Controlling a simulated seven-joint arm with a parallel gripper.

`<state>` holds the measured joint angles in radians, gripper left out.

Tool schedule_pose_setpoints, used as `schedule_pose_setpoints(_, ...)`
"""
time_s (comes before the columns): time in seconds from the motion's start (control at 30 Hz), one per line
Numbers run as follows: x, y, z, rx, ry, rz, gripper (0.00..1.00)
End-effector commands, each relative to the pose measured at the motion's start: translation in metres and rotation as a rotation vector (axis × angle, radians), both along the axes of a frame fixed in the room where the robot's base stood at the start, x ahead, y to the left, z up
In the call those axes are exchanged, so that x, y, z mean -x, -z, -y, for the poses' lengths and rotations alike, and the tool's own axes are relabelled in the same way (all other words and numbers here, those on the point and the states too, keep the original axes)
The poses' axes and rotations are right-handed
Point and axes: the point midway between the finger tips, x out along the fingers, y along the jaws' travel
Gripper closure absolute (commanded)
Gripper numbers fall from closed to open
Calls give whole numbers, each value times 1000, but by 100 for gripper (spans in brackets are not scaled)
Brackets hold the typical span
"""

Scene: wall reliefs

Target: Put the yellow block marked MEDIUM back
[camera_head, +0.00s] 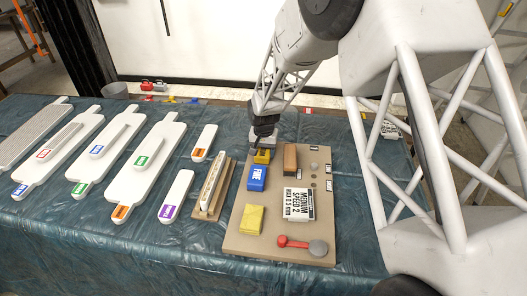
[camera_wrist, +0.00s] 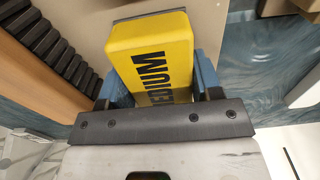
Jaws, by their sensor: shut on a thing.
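The yellow block marked MEDIUM (camera_wrist: 150,55) is between the fingers of my gripper in the wrist view, with its lettering facing the camera. In the head view the yellow block (camera_head: 262,157) shows just below my gripper (camera_head: 262,148), at the far left part of a tan board (camera_head: 242,235). My gripper is shut on the block. The fingers (camera_wrist: 155,95) flank it on both sides. I cannot tell whether the block's underside touches the board.
White paddles (camera_head: 146,160) lie to the left on the blue-green cloth.

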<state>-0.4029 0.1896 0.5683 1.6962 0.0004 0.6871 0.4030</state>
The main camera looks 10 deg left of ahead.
Motion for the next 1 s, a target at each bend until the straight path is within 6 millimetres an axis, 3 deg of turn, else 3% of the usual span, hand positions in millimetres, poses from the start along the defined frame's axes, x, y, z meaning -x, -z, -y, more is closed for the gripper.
schedule_pose_setpoints(0.17,0,3,0,0,0,0,75)
schedule_pose_setpoints(0.2,0,3,0,0,0,0,38)
schedule_pose_setpoints(0.37,0,3,0,0,0,0,16)
schedule_pose_setpoints(0.77,0,-1,0,0,0,0,16)
schedule_pose_setpoints(1.0,0,-20,0,-1,0,2,16)
